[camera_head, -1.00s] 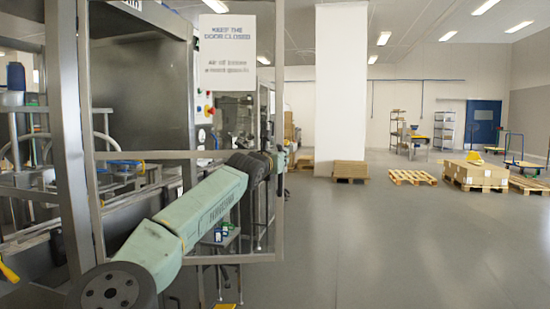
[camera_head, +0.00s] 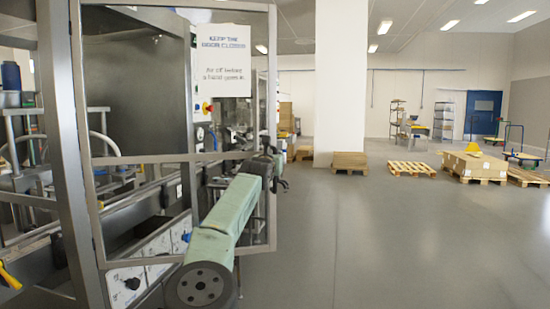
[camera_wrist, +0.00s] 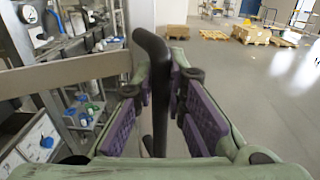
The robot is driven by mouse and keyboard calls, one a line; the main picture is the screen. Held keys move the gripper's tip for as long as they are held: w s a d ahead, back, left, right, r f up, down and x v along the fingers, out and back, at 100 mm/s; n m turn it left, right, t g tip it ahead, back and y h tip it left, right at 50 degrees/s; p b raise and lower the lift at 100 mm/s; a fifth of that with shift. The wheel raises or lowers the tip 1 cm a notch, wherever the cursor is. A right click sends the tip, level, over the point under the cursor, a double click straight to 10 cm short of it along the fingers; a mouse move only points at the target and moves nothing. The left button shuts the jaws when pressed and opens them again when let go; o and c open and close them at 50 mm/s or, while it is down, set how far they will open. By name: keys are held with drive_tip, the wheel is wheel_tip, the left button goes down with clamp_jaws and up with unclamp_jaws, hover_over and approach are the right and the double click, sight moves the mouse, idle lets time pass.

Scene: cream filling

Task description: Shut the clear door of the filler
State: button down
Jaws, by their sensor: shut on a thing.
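The clear door (camera_head: 165,158) of the filler stands open, its metal frame crossing the left half of the head view. It bears a white sign (camera_head: 224,60) about keeping the door closed. My gripper (camera_head: 277,170) is at the door's free right edge, partly hidden behind my own arm. In the wrist view a dark upright bar handle (camera_wrist: 153,50) on the door passes between the purple-padded fingers of my gripper (camera_wrist: 160,105), which are shut on it. The door's metal rail (camera_wrist: 65,74) runs left from there.
The filler (camera_head: 140,80) fills the left side, with its frame post (camera_head: 62,150) close by. Open grey floor (camera_head: 400,240) lies to the right. A white column (camera_head: 340,80), pallets with boxes (camera_head: 474,166) and an empty pallet (camera_head: 411,168) stand farther back.

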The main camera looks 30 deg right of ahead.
drive_tip(key=c, duration=1.6)
unclamp_jaws()
